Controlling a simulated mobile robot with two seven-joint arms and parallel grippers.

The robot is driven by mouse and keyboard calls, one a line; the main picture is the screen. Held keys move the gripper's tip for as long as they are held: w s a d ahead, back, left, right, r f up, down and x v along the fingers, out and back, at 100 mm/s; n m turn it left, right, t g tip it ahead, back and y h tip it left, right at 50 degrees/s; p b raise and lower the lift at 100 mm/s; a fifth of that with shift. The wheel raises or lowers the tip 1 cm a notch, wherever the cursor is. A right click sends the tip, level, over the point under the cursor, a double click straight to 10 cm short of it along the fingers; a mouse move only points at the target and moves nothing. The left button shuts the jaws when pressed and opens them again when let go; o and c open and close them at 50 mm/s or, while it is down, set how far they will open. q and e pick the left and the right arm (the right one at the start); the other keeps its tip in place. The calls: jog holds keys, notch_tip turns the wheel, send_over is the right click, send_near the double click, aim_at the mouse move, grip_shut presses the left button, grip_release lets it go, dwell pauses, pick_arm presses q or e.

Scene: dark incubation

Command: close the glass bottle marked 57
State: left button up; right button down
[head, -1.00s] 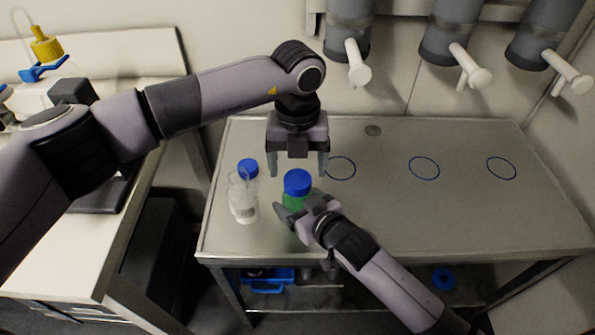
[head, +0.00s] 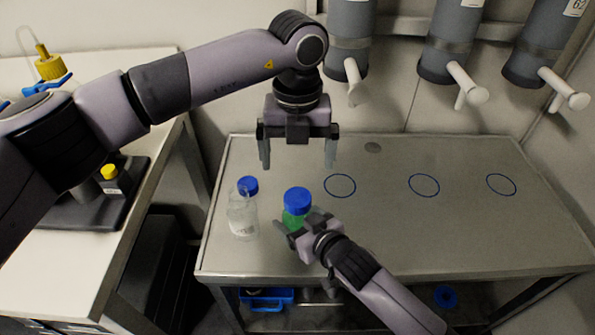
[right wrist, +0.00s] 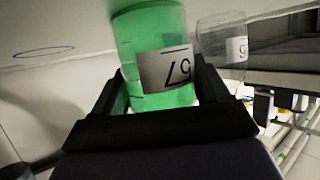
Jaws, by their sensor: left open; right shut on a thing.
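The green bottle (head: 292,221) stands upright on the bench with a blue cap (head: 298,198) on its mouth. In the right wrist view the bottle (right wrist: 152,35) has a label, upside down there, that seems to read 57. My right gripper (head: 286,232) is shut on this bottle's body; its fingers also show in the right wrist view (right wrist: 162,95). My left gripper (head: 298,165) is open and empty, pointing down above and behind the cap, apart from it. I cannot tell how tightly the cap sits.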

pick_arm(q)
notch_tip(320, 180, up, 6)
dwell(0.4)
pick_arm(e)
grip_release()
pick_arm(q)
jog(key=shift+r+p, duration=0.3)
jog(key=shift+r, duration=0.05)
pick_arm(e)
jog(key=shift+v, duration=3.6)
